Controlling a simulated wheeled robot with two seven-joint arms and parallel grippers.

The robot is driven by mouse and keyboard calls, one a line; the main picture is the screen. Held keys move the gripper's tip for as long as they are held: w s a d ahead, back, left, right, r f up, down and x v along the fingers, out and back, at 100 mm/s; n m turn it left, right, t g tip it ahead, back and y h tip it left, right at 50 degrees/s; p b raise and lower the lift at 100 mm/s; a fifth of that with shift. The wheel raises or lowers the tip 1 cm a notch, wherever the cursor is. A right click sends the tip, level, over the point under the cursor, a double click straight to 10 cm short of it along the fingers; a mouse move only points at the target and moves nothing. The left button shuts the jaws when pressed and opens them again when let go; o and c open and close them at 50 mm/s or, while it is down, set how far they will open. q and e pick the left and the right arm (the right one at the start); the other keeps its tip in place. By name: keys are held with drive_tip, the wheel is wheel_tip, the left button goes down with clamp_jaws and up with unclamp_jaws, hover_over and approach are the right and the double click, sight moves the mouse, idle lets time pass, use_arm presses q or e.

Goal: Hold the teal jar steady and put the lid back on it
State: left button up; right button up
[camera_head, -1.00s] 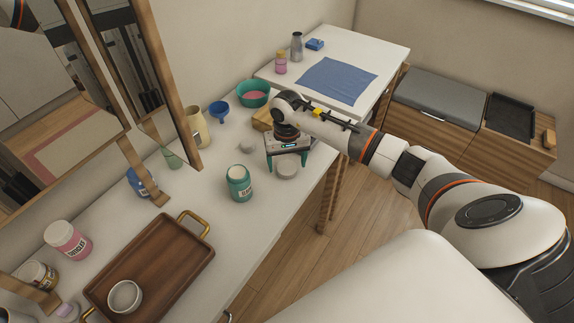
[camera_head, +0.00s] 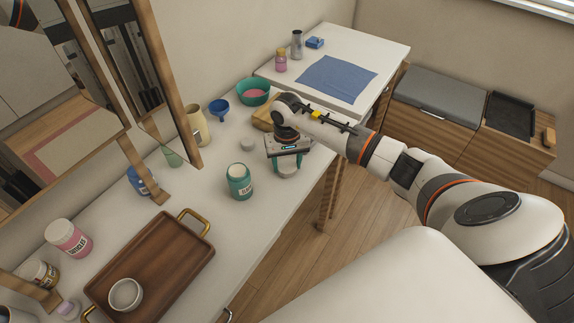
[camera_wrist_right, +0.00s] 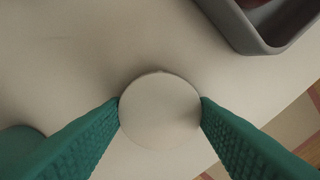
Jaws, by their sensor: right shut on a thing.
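The teal jar (camera_head: 240,185) stands upright and open-topped on the white counter, its pale contents showing. My right gripper (camera_head: 287,167) is low over the counter, to the right of the jar. It is shut on a pale round lid (camera_head: 288,172), which also shows in the right wrist view (camera_wrist_right: 160,110) between the two teal fingers (camera_wrist_right: 160,108). The lid is at or close to the counter top; I cannot tell if it is clear of it. My left gripper is not in view.
A wooden tray (camera_head: 185,255) with brass handles holds a small white bowl (camera_head: 125,294). A blue cup (camera_head: 219,109), a teal bowl (camera_head: 254,88) and a cream vase (camera_head: 195,125) stand along the back. A grey container edge (camera_wrist_right: 240,30) shows in the right wrist view. Counter around the jar is clear.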

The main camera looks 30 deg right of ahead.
sight(287, 166)
wheel_tip(287, 166, up, 10)
drive_tip(key=b, duration=0.1)
drive_tip(key=shift+b, duration=0.35)
